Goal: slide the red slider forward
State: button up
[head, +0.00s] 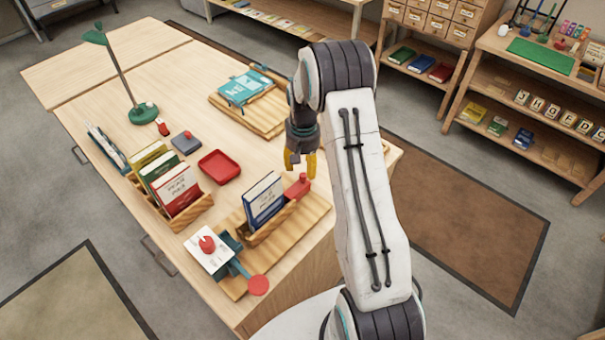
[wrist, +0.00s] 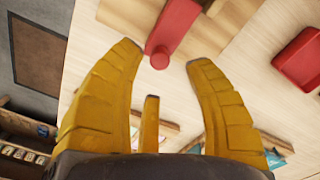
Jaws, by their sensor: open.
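The red slider (head: 297,188) stands at the end of a wooden rack on the board at the table's right edge, beside a dark blue book. In the wrist view the red slider (wrist: 178,28) is a red block with a small round knob, seen beyond and between the fingertips. My gripper (head: 300,168) has yellow fingers and is just above the slider in the head view. In the wrist view my gripper (wrist: 165,58) is open with nothing between its fingers. I cannot tell whether a fingertip touches the slider.
The blue book (head: 264,199) stands close left of the slider. A stack with a teal book (head: 245,88) is behind. Bare tabletop lies between stack and tray.

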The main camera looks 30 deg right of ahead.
aim_at(303, 175)
jog(key=shift+f+p, duration=0.4)
jog(key=shift+f, duration=1.7)
grip_shut()
